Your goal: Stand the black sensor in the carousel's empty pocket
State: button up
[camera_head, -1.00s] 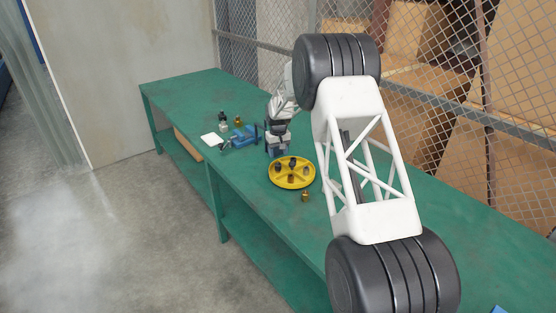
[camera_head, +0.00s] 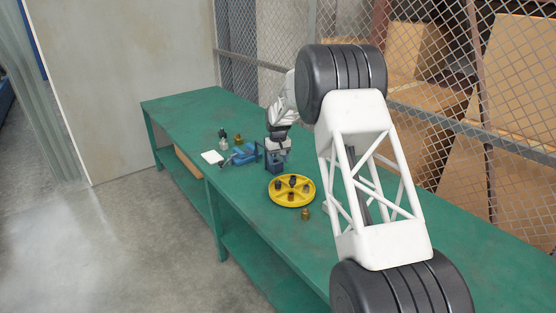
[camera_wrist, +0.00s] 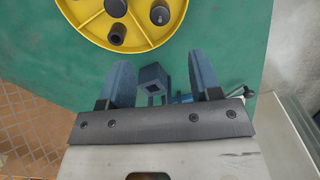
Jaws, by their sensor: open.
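My gripper (camera_wrist: 163,78) is open, its two blue-grey fingers spread apart above the green bench. It also shows in the head view (camera_head: 278,168), just behind the yellow carousel (camera_head: 276,199). A small blue square-ended part (camera_wrist: 152,75) with a dark opening shows between the fingers; I cannot tell whether anything is in it. The carousel (camera_wrist: 81,30) fills the upper left of the wrist view and holds dark pieces, including one near its edge (camera_wrist: 160,13). I cannot tell which dark piece is the black sensor, and no pocket is clearly seen to be empty.
A blue vise-like tool (camera_head: 242,154), a white card (camera_head: 212,157), a dark-topped piece (camera_head: 222,136) and a brass piece (camera_head: 239,139) are on the bench to the left. Another brass piece (camera_head: 305,214) stands in front of the carousel. The green bench (camera_head: 190,115) is clear at its far left.

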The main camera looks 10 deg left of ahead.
jog(key=shift+r, duration=0.1)
dwell(0.3)
jog(key=s+d+r+m, duration=0.1)
jog(key=s+d+r, duration=0.6)
jog(key=s+r, duration=0.25)
jog(key=s+d+r+m+t, duration=0.1)
jog(key=s+d+r, duration=0.65)
jog(key=s, duration=0.35)
jog(key=s+d+r+m, duration=0.1)
jog(key=s+d+r, duration=0.6)
jog(key=s+r, duration=0.25)
jog(key=s+d+r+m+t, duration=0.1)
jog(key=s+d, duration=0.3)
jog(key=s, duration=0.7)
jog(key=s+d+r, duration=0.1)
jog(key=s+d, duration=0.2)
jog(key=s, duration=0.8)
jog(key=s+d+f+m, duration=0.1)
jog(key=s+d+f, duration=0.1)
jog(key=s, duration=0.7)
jog(key=s+d+f, duration=0.1)
jog(key=s+f, duration=0.2)
jog(key=s, duration=0.6)
jog(key=shift+s+d+f+m+t, duration=0.15)
jog(key=shift+d+f+m+t, duration=0.15)
jog(key=shift+d+f+m, duration=0.1)
